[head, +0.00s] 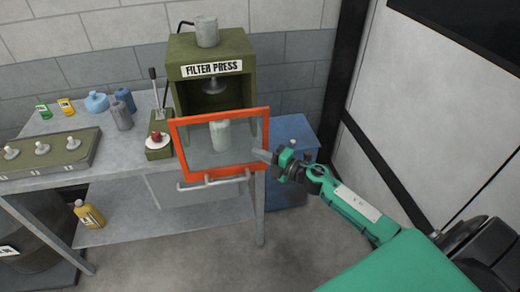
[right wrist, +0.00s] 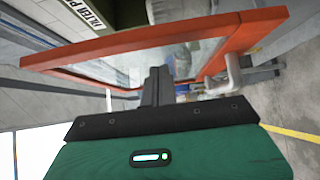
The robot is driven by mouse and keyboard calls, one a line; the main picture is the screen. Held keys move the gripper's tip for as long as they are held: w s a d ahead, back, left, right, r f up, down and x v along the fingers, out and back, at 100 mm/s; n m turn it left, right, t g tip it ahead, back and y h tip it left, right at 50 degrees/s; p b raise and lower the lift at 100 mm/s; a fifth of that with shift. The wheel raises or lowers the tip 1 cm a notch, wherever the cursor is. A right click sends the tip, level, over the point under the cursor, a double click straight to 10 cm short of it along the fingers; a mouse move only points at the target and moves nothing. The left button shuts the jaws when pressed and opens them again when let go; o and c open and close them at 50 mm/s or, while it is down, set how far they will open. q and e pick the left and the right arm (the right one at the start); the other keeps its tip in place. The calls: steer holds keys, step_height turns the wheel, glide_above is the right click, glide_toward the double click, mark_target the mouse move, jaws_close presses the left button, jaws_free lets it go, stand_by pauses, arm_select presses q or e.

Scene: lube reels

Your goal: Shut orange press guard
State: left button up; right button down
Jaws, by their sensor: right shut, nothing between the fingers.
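The orange press guard (head: 178,148) is a framed clear panel at the front of the olive filter press (head: 237,52). It stands at an angle to the press front, so I cannot tell exactly how far ajar it is. A pale cylinder (head: 219,134) shows through the panel. My right gripper (head: 262,155) is shut and empty, at the right side of the guard frame. In the right wrist view the guard (right wrist: 130,48) spans the picture just beyond my gripper fingers (right wrist: 156,82); whether they touch it is unclear. My left gripper is not in view.
The grey bench (head: 118,155) carries a control box with a red button (head: 158,140), bottles and an olive tray (head: 45,155) at left. A blue cabinet (head: 292,135) stands right of the press. A white wall is at right; floor in front is clear.

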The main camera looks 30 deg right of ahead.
steer(key=shift+w+d, duration=0.15)
steer(key=shift+w, duration=0.3)
steer(key=shift+w+d, duration=0.1)
steer(key=shift+w, duration=0.15)
steer(key=w+d+b, duration=0.2)
steer(key=w+b, duration=0.1)
steer(key=w, duration=0.6)
steer(key=w+d+b, duration=0.3)
steer(key=w+b, duration=0.1)
steer(key=w, duration=0.5)
steer(key=shift+w+d+r, duration=0.25)
